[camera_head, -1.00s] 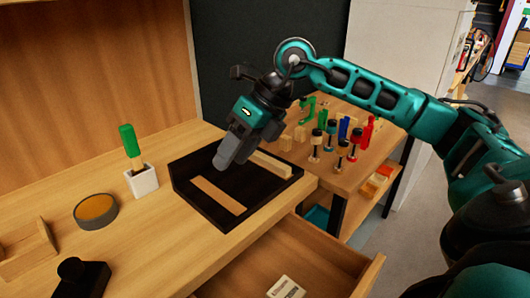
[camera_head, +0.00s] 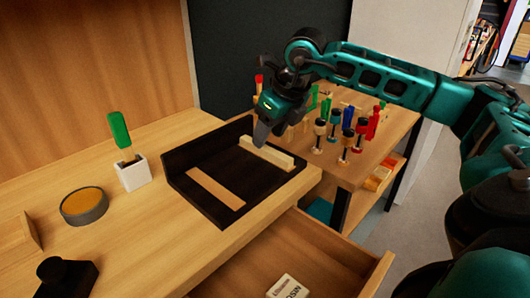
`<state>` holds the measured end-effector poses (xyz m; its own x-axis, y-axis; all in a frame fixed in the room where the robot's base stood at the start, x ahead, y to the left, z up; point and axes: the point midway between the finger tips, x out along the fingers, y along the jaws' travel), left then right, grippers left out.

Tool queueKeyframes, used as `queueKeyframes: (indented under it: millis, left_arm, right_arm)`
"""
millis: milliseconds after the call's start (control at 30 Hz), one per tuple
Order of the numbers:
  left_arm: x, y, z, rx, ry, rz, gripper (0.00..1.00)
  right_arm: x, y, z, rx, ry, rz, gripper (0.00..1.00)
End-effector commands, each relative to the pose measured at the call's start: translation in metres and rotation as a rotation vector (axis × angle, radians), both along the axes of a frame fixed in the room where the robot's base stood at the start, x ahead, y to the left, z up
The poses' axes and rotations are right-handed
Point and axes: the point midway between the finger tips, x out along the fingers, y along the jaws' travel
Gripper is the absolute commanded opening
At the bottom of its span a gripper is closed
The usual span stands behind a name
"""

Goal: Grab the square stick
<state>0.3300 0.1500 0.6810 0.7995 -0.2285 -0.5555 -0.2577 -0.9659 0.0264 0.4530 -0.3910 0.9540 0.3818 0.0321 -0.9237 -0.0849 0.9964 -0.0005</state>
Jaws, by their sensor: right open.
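A pale square stick (camera_head: 268,154) lies in the black tray (camera_head: 196,213), along its back right part. A flat, darker wooden strip (camera_head: 216,187) lies in the same tray, nearer the front left. My right gripper (camera_head: 261,137) is open, pointing down just above the left part of the square stick, with its fingers overlapping the stick's far end in the picture. I cannot tell whether it touches the stick. My left gripper is out of view.
A white holder (camera_head: 133,174) with a green-handled tool (camera_head: 119,130) and a round tin (camera_head: 84,206) stand left of the tray. An open drawer (camera_head: 320,262) is below in front. A side table (camera_head: 350,172) holds several clamps.

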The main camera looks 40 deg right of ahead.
Motion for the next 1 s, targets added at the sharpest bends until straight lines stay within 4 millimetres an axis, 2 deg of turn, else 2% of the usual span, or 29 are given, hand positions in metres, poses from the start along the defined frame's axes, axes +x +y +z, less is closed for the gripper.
queueKeyframes:
  millis: [33, 200, 533, 1000]
  left_arm:
    - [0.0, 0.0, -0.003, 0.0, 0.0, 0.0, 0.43]
    - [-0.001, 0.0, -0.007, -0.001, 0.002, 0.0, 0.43]
    - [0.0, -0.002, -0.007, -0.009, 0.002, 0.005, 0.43]
    - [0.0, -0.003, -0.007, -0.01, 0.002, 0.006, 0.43]
  right_arm:
    - [0.002, -0.002, -0.011, 0.0, 0.003, -0.001, 0.53]
    - [0.01, -0.002, -0.033, 0.001, 0.003, -0.001, 0.53]
    - [0.013, -0.002, -0.038, 0.001, 0.0, 0.0, 0.53]
    - [0.013, -0.002, -0.038, 0.001, 0.0, 0.0, 0.08]
